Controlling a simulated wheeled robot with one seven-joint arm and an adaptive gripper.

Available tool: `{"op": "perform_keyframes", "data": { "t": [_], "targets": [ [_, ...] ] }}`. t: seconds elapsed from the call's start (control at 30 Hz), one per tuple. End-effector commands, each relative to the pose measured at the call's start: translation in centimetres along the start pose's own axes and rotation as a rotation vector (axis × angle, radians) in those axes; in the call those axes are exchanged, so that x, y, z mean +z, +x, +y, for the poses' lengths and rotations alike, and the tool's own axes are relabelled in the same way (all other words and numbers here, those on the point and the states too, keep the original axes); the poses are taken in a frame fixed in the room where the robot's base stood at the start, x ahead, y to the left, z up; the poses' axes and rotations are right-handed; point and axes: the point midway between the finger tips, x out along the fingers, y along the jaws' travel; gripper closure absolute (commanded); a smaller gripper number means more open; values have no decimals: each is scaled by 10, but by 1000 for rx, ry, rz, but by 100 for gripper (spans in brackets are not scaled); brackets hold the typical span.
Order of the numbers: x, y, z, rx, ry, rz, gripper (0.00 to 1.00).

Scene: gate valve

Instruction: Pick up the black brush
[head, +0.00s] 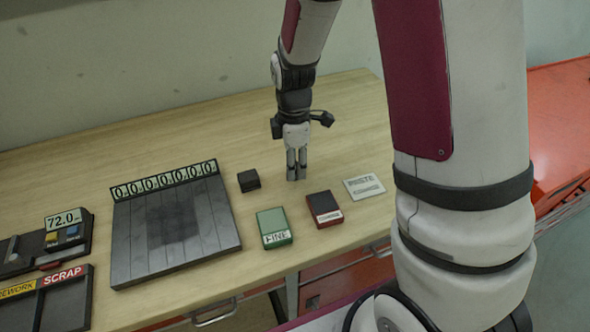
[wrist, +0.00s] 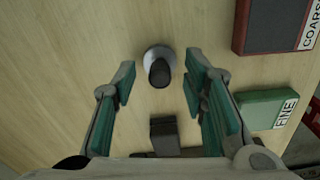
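My gripper (head: 297,166) points down over the wooden table in the head view. In the wrist view its green-padded fingers (wrist: 160,80) are apart, with nothing pressed between them. A small upright object with a black top on a round grey base, which looks like the black brush (wrist: 159,70), stands between the fingertips in that picture, touching neither. In the head view it is hidden at my gripper. How far below the fingertips it is, I cannot tell. A plain black block (head: 249,180) lies to the left of my gripper; it also shows in the wrist view (wrist: 164,134).
A green FINE box (head: 273,228), a dark red box (head: 324,208) and a pale card (head: 365,187) lie near the front edge. A dark plate (head: 168,235) with a row of number displays is left. Table behind my gripper is clear.

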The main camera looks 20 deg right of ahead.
Motion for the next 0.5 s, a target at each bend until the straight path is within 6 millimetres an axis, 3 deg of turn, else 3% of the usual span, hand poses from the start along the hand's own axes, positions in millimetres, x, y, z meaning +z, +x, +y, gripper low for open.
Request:
{"op": "perform_keyframes", "data": {
  "t": [0.3,0.5],
  "targets": [
    [0,6,0,1,0,0,60],
    [0,6,0,1,0,0,100]
  ]
}}
